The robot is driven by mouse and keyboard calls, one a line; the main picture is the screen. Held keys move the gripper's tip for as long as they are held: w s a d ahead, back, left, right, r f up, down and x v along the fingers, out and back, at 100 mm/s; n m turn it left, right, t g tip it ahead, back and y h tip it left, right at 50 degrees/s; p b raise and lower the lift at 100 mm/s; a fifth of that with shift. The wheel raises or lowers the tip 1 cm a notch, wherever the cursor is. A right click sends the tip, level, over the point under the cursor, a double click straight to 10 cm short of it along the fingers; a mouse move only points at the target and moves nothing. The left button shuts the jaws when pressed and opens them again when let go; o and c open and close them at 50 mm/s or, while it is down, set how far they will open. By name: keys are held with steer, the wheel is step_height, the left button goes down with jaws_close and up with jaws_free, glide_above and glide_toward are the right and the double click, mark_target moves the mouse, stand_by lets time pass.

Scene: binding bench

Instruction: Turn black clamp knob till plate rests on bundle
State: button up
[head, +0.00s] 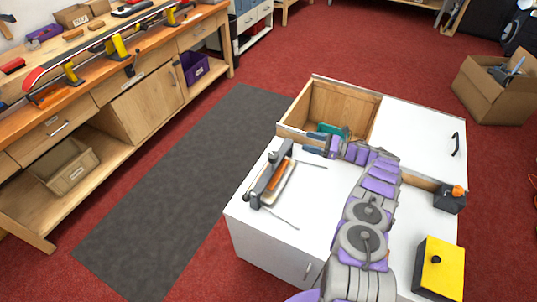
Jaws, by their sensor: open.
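My gripper (315,143) is at the end of my purple and grey arm, over the back edge of the white cabinet near the open wooden compartment. Its two dark fingers are apart and nothing shows between them. A grey frame-like tool (264,187) with an orange-brown part lies on the white top to the left of my gripper. A black knob (436,259) sits on a yellow-topped block (444,270) at the right front. I cannot tell which knob is the clamp knob. No plate or bundle can be made out for certain.
A teal item (332,129) is near the open compartment (349,105). A black block with an orange top (450,197) is on the right side. A long wooden workbench (120,75) stands left, past a dark floor mat (175,185). A cardboard box (492,93) is far right.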

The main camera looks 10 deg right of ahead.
mark_target(269, 154)
steer(key=s+f+n+g+y, duration=0.1)
steer(key=s+f+n+g, duration=0.2)
steer(key=s+f, duration=0.25)
steer(key=p+x, duration=0.2)
steer(key=x, duration=0.7)
steer(key=p+x, duration=0.1)
steer(key=x, duration=0.8)
steer(key=shift+r+p, duration=0.25)
steer(key=shift+p, duration=0.15)
steer(key=c, duration=0.9)
steer(key=shift+c, duration=0.2)
steer(key=shift+r+m+t+p, duration=0.15)
steer(key=shift+m+t+p, duration=0.25)
steer(key=shift+p, duration=0.1)
